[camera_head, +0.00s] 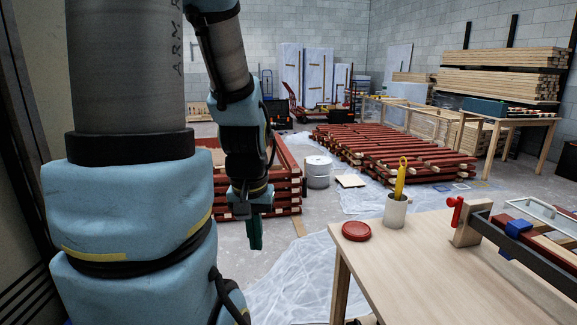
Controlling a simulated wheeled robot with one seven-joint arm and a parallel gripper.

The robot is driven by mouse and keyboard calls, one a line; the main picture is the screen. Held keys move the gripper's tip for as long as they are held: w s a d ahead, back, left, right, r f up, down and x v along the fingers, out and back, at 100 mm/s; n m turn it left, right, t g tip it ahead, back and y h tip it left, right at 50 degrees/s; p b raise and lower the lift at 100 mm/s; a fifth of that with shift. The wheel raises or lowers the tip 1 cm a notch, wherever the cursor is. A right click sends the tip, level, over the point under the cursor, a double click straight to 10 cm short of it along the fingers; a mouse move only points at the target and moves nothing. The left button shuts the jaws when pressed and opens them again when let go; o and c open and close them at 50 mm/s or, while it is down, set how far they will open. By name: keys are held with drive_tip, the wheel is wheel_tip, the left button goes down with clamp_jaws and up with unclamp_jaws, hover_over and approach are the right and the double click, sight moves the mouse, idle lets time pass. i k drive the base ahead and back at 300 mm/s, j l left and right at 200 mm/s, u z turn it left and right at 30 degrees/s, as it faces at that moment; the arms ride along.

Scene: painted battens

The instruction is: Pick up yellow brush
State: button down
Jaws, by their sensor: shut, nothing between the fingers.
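My gripper (255,240) hangs pointing down, left of the table and apart from the brush. It is shut and holds nothing.
A red round lid (356,231) lies left of the cup. A red-handled clamp (466,222) with battens stands right of it. A metal bucket (318,171) and stacked red battens (395,150) are on the floor behind. The table's near middle is clear.

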sight(399, 182)
drive_tip(key=z, duration=1.75)
drive_tip(key=l+u, duration=0.2)
drive_tip(key=u, duration=0.25)
drive_tip(key=l+u, duration=0.15)
drive_tip(key=u, duration=0.35)
drive_tip(key=k+l+u, duration=0.15)
drive_tip(key=u, duration=0.3)
drive_tip(key=l+u, duration=0.15)
drive_tip(key=u, duration=0.35)
drive_tip(key=k+u, duration=0.15)
drive_tip(key=u, duration=0.3)
drive_tip(key=k+u, duration=0.15)
drive_tip(key=u, duration=0.3)
